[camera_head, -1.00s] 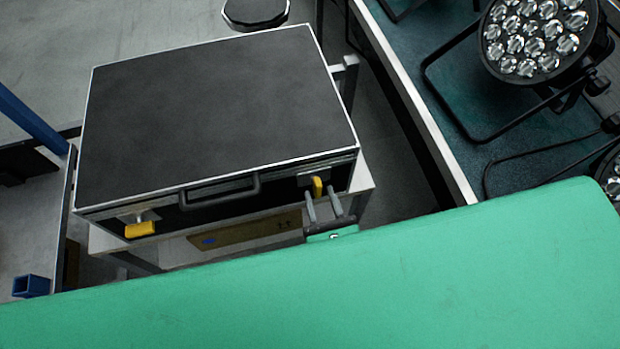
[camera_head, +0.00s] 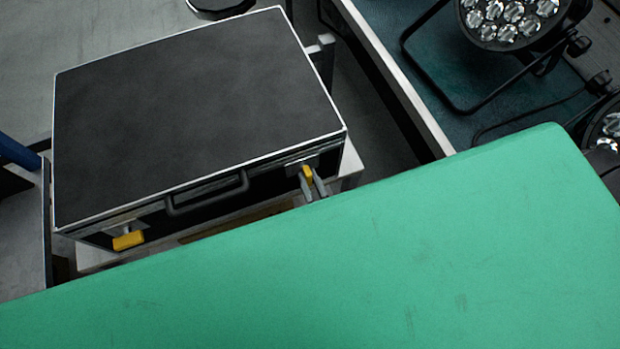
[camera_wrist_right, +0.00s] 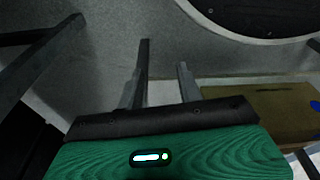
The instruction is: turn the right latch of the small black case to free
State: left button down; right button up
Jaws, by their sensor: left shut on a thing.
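The small black case (camera_head: 190,105) lies closed with its handle side toward me. Its right latch has a yellow tab (camera_head: 307,173) that points steeply up and down. The left latch's yellow tab (camera_head: 129,240) lies along the case edge. My left gripper (camera_head: 313,184) is at the right latch, its fingers shut on the yellow tab. My large green arm cover hides the rest of that gripper. My right gripper (camera_wrist_right: 166,72) shows only in the right wrist view. Its two fingers stand apart with nothing between them.
The case stands on a light-framed stand (camera_head: 350,167). A teal-topped table (camera_head: 475,95) with par cans (camera_head: 510,18) is at the right. A brown box (camera_wrist_right: 265,110) with a blue mark is beside my right gripper. A dark round-edged thing (camera_wrist_right: 265,12) is above it.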

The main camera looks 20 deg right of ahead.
pick_arm(q)
jog(key=shift+a+n+b, duration=0.1)
jog(key=shift+n+b, duration=0.25)
jog(key=shift+n, duration=0.75)
jog(key=shift+a+f+n+b, duration=0.1)
jog(key=shift+n+b, duration=1.5)
jog(key=shift+n, duration=1.05)
jog(key=shift+a+f+n+b, duration=0.15)
jog(key=shift+n+b, duration=1.45)
jog(key=shift+n, duration=1.1)
jog(key=shift+f+n+b, duration=0.1)
jog(key=shift+n+b, duration=1.5)
jog(key=shift+n, duration=1.05)
pick_arm(e)
jog(key=w+a+r+t, duration=0.1)
jog(key=r, duration=1)
jog(key=w+a+r+t+y, duration=0.1)
jog(key=w+r+t, duration=0.1)
jog(key=r, duration=0.8)
jog(key=shift+r, duration=0.35)
jog(key=shift+w, duration=0.1)
pick_arm(q)
jog(key=c, duration=1.4)
grip_release()
